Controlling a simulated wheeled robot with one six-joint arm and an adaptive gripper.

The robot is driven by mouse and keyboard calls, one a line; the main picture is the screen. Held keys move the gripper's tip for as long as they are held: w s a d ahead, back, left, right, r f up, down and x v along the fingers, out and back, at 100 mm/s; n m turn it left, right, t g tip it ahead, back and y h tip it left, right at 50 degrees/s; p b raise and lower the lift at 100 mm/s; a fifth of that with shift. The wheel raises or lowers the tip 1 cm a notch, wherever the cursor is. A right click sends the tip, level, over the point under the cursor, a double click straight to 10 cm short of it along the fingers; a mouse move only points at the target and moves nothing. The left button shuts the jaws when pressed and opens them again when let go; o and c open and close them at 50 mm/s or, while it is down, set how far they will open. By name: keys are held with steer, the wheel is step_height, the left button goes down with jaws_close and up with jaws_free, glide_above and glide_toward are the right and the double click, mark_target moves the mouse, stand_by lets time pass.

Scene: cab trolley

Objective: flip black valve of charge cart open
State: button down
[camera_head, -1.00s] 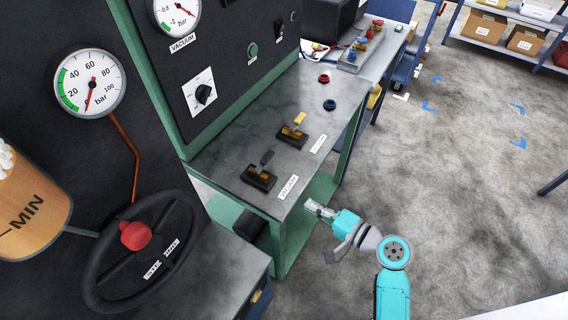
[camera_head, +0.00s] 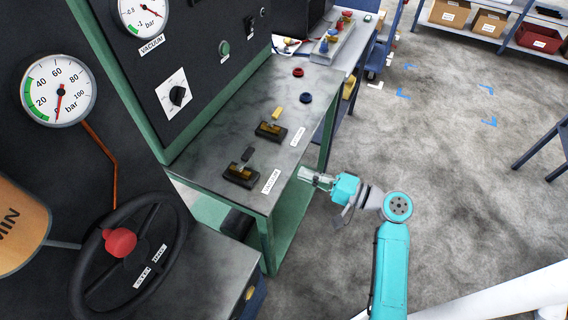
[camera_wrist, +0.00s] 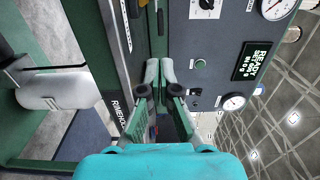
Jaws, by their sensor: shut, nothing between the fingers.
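The black-handled valve (camera_head: 241,173) sits on the grey top of the cart (camera_head: 215,150), near its front edge. Its short black lever tilts up from a dark base with a brass-coloured body. A label reading VACUUM lies beside it. A similar valve with a yellow handle (camera_head: 271,130) sits farther back; its label is too small to read surely. My gripper (camera_head: 304,174) is to the right of the black valve, just off the cart's right edge and not touching either valve. In the wrist view my gripper (camera_wrist: 160,72) is shut and empty. I cannot make out the black valve there.
A dark panel with a vacuum gauge (camera_head: 145,15) and a black knob (camera_head: 178,96) rises at the cart's left. A black handwheel (camera_head: 128,250) stands at the lower left. Floor on the right is open.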

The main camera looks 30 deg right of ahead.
mark_target(252, 154)
steer(key=x, duration=1.3)
steer(key=shift+w+a, duration=0.15)
steer(key=shift+a, duration=0.05)
